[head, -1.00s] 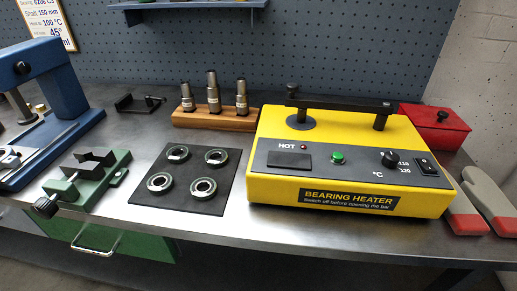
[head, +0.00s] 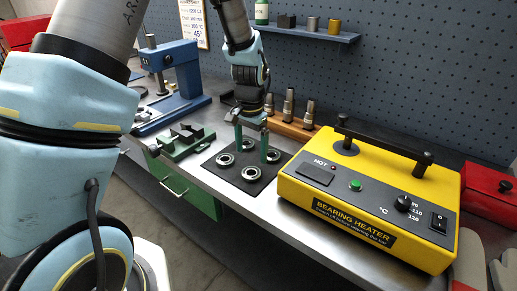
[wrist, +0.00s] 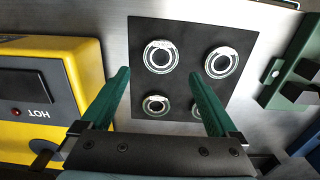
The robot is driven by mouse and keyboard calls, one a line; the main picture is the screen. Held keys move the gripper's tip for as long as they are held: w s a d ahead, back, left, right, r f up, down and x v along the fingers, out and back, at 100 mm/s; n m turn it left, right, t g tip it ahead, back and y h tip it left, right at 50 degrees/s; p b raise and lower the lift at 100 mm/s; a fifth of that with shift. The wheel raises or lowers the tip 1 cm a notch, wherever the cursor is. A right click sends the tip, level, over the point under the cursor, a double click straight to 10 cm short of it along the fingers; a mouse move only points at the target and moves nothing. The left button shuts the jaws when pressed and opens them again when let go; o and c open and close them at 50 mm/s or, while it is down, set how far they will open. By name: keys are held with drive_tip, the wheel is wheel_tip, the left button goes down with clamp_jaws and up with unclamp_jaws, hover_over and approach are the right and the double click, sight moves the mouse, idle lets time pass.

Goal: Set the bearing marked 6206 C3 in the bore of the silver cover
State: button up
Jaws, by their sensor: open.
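Several ring-shaped bearings lie flat on a black mat (head: 232,172). In the head view I see a left bearing (head: 225,159), a front bearing (head: 251,174) and a right bearing (head: 274,155); my gripper covers the far part of the mat. The wrist view shows two full rings, one (wrist: 161,56) and another (wrist: 221,62), and two more partly behind the fingers. Their markings are too small to read, so I cannot tell which is 6206 C3. My gripper (head: 252,158) is open and empty, pointing down over the mat (wrist: 190,30). I cannot make out the silver cover.
The yellow bearing heater (head: 365,205) stands right of the mat. A green vise (head: 182,143) and a blue press (head: 175,70) are to the left. A wooden block with metal sleeves (head: 292,128) stands behind. A red box (head: 488,190) is at far right.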

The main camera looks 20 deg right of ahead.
sight(251, 176)
wheel_tip(251, 176, down, 8)
drive_tip(key=b, duration=0.4)
drive_tip(key=shift+w+a+r+b, duration=0.1)
drive_tip(key=shift+r+b, duration=0.15)
drive_tip(key=shift+b, duration=0.15)
drive_tip(key=c, duration=1.1)
drive_tip(key=shift+r+p, duration=2.25)
drive_tip(key=shift+r, duration=0.8)
